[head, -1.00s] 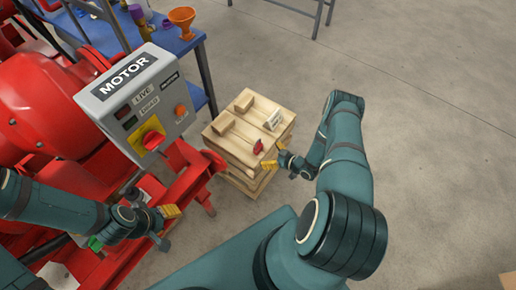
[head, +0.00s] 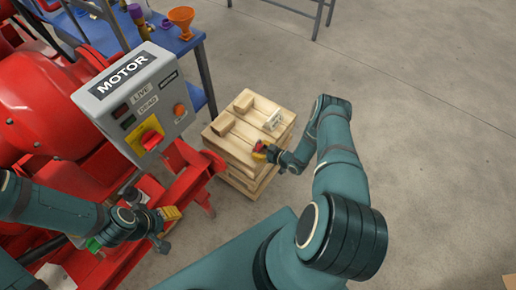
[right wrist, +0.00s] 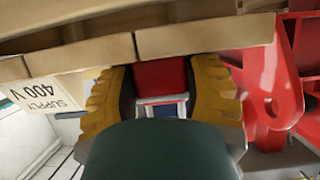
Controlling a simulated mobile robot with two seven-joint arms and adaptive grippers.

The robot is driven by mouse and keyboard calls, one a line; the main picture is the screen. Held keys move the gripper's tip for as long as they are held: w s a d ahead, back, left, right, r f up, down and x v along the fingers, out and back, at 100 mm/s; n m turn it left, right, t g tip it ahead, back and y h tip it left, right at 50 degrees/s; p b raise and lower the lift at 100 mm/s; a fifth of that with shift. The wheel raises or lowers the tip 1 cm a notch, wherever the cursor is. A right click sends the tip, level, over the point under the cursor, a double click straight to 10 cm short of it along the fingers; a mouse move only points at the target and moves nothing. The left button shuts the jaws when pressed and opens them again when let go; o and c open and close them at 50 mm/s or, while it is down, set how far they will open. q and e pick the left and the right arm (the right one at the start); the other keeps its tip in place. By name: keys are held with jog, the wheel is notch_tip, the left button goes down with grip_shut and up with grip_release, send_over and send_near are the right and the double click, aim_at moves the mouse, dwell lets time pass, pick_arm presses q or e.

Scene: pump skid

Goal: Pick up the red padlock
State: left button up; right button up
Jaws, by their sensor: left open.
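The red padlock (head: 259,147) is at the front right edge of the wooden crate stack's top in the head view. In the right wrist view its red body (right wrist: 160,76) lies between the two yellow fingers, with a pale shackle-like part below. My right gripper (head: 264,153) is at the padlock, one finger on each side. I cannot tell whether the dark finger pads press on it. My left gripper (head: 168,228) is open and empty, low in front of the red skid and away from the padlock.
The wooden stack (head: 238,150) carries small wooden blocks and a white tag (head: 273,121). A grey motor control box (head: 135,100) stands to its left, above red skid framing (head: 190,175). A blue table (head: 180,43) is behind. The floor to the right is clear.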

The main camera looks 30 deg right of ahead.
aim_at(260, 148)
jog(key=shift+c, duration=1.3)
jog(key=shift+r, duration=0.1)
notch_tip(260, 148, up, 9)
jog(key=shift+p, duration=1.15)
jog(key=shift+r, duration=0.4)
